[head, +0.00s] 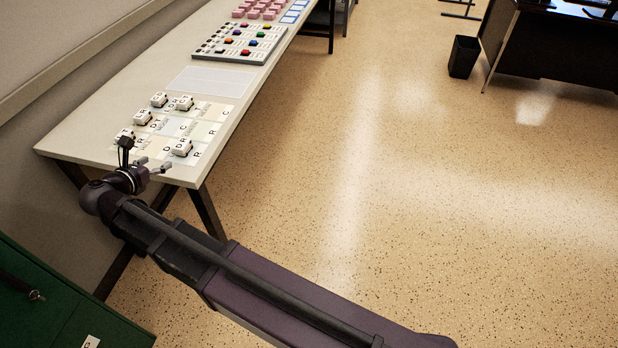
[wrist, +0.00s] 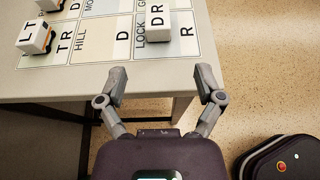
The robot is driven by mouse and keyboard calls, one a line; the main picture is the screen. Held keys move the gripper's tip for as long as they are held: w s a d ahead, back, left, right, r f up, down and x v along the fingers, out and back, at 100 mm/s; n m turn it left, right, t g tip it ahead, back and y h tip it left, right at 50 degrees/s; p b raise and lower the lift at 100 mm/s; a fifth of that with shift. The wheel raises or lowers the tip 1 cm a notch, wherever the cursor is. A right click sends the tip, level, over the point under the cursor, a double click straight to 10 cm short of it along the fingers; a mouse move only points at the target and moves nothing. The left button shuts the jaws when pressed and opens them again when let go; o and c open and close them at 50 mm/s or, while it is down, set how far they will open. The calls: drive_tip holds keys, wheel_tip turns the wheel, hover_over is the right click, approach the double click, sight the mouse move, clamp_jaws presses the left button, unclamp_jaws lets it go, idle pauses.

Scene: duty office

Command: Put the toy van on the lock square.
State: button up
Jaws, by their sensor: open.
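Several small white toy vans with lettered tops stand on a board of pale lettered squares (head: 201,131) on the table. One van marked DR (wrist: 157,17) stands on the square labelled LOCK (wrist: 180,48); in the head view this van (head: 182,148) is nearest my gripper. Another marked LT (wrist: 33,38) stands at the left in the wrist view. Which van the task means I cannot tell. My gripper (head: 153,165) is at the table's near end. In the wrist view, my gripper (wrist: 160,75) is open and empty, its fingertips short of the LOCK square.
The table (head: 82,137) runs away along the wall. Beyond the board lie a blank pale sheet (head: 211,82), a panel of coloured buttons (head: 239,43) and pink blocks (head: 262,9). A green cabinet (head: 50,300) is at lower left.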

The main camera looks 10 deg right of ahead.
drive_tip(key=w+d+f+m+g, duration=0.1)
drive_tip(key=d+m, duration=0.1)
drive_tip(key=d, duration=0.2)
drive_tip(key=w+d+f+m+g, duration=0.1)
drive_tip(key=d+m, duration=0.1)
drive_tip(key=d, duration=0.2)
drive_tip(key=w+d+f+m+g+h, duration=0.1)
drive_tip(key=d+m, duration=0.1)
drive_tip(key=d, duration=0.3)
drive_tip(key=shift+f+m+g, duration=0.3)
drive_tip(key=shift+f, duration=0.05)
drive_tip(key=s+d+f+m+g+y, duration=0.2)
drive_tip(key=s+d+m+g, duration=0.1)
drive_tip(key=d+m, duration=0.5)
drive_tip(key=s+d+f+m+g+y, duration=0.2)
drive_tip(key=d+m, duration=0.6)
drive_tip(key=d, duration=0.6)
drive_tip(key=s+d+f+m+g+y, duration=0.2)
drive_tip(key=s+d+f+m+g, duration=0.1)
drive_tip(key=d+m, duration=0.5)
drive_tip(key=shift+s+d+f+m+g, duration=0.4)
drive_tip(key=shift+s+d, duration=0.5)
drive_tip(key=shift+d, duration=0.9)
wheel_tip(320, 180, up, 16)
drive_tip(key=p, duration=1.5)
drive_tip(key=shift+p, duration=0.35)
drive_tip(key=shift+f, duration=0.1)
